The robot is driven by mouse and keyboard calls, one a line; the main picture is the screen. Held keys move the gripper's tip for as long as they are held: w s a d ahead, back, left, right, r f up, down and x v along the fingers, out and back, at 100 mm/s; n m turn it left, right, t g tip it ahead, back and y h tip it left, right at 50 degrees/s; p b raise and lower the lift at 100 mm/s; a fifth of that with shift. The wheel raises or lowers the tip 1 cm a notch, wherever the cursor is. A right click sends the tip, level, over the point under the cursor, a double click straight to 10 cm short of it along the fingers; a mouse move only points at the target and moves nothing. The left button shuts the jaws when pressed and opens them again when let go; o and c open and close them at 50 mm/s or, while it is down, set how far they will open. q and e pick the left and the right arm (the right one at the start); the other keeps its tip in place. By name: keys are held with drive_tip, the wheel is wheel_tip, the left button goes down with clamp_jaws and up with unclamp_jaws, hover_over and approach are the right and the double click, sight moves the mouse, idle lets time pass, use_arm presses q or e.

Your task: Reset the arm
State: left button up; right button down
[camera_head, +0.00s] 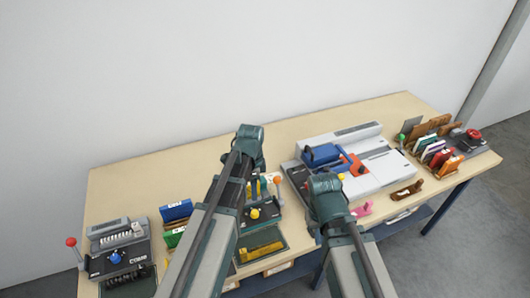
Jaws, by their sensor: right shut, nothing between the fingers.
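My left arm (213,215) rises from the bottom of the head view. Its bent joint stands over the middle of the bench, and its gripper is not visible. My right arm (352,258) comes up from the lower right, with its bent joint in front of the large white machine. My right gripper (313,229) shows only as a small dark part below that joint, largely hidden by the arm. It is shut and holds nothing.
A long wooden bench (130,190) carries a lever machine (118,262) at left, a black machine with a yellow knob (255,213), a large white machine (383,172), a pink piece (362,210), a brown holder (407,190) and a filled rack (436,150). The bench's back left is clear.

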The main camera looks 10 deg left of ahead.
use_arm(q)
drive_tip(key=s+d+f+n+b, duration=0.2)
drive_tip(key=s+d+n, duration=0.3)
drive_tip(key=s, duration=0.2)
drive_tip(key=s+d+f+n+y+b, duration=0.1)
drive_tip(key=s+d+f+n+b, duration=0.1)
drive_tip(key=s+d+n, duration=0.3)
drive_tip(key=s+d, duration=0.1)
drive_tip(key=s, duration=0.1)
drive_tip(key=shift+s+f+b, duration=0.25)
drive_tip(key=shift+s+b, duration=0.05)
drive_tip(key=shift+c, duration=0.2)
